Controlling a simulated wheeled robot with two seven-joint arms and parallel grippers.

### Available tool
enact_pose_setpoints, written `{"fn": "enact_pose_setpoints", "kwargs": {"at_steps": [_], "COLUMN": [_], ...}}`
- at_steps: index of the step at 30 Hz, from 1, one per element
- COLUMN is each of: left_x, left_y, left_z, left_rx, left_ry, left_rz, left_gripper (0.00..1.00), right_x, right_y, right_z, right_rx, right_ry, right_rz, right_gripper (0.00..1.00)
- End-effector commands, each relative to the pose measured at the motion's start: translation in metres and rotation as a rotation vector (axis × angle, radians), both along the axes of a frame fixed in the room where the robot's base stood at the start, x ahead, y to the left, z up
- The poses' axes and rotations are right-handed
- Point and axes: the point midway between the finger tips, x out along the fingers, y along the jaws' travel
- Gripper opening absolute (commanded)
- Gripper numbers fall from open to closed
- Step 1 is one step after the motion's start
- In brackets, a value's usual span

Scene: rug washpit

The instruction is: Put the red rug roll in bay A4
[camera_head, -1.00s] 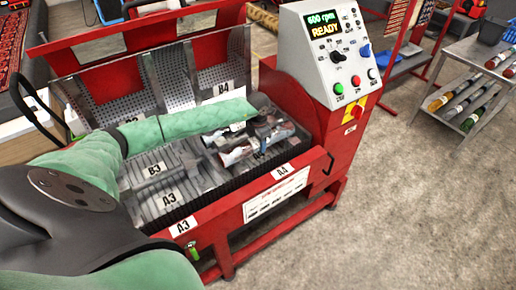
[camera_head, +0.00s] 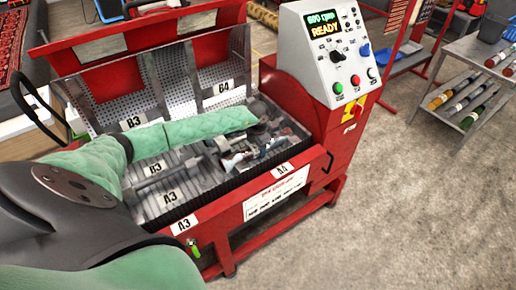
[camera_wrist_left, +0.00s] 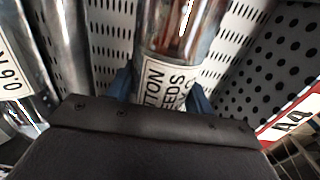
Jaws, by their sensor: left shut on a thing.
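The rug roll, wrapped and shiny with red-brown pile showing (camera_wrist_left: 180,28), lies between the blue fingers of my left gripper (camera_wrist_left: 160,88) in the left wrist view. Its white label is partly covered by the gripper. In the head view my left gripper (camera_head: 240,157) is low inside the red machine, behind the A4 plate (camera_head: 283,170), shut on the roll. Slotted metal shows under the roll in the wrist view; I cannot tell whether they touch. The A4 plate also shows at right in the wrist view (camera_wrist_left: 292,122). My right gripper is not in view.
Bays A3 (camera_head: 169,197), B3 (camera_head: 155,167) and B4 (camera_head: 223,87) are marked in the machine. Its control panel (camera_head: 335,50) reads READY. Raised lids stand behind.

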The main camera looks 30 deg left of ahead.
Motion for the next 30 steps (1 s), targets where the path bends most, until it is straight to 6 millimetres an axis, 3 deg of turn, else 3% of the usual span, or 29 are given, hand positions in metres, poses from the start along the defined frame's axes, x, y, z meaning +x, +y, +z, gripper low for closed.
{"fn": "enact_pose_setpoints", "kwargs": {"at_steps": [6, 7, 9, 23, 28, 30], "left_x": [0.001, 0.000, 0.000, 0.000, 0.001, 0.001], "left_y": [0.000, 0.000, 0.000, 0.000, 0.000, 0.000], "left_z": [0.000, -0.001, -0.001, 0.001, 0.011, 0.017], "left_rx": [0.001, 0.000, 0.000, 0.000, 0.001, 0.001], "left_ry": [-0.001, 0.000, 0.000, 0.000, -0.002, -0.003], "left_rz": [0.000, 0.000, 0.000, 0.000, 0.000, 0.000], "left_gripper": [0.09, 0.58, 0.72, 0.74, 0.74, 0.74], "right_x": [0.002, 0.002, 0.001, 0.001, -0.005, -0.001], "right_y": [0.000, 0.000, 0.000, 0.001, 0.000, 0.001], "right_z": [0.006, 0.007, 0.007, 0.006, -0.008, 0.016], "right_rx": [0.001, 0.001, 0.000, 0.002, -0.003, 0.003], "right_ry": [-0.004, -0.004, -0.002, -0.006, 0.020, 0.002], "right_rz": [0.001, 0.001, 0.001, 0.000, 0.001, -0.001], "right_gripper": [0.36, 0.36, 0.36, 0.36, 0.36, 0.36]}}
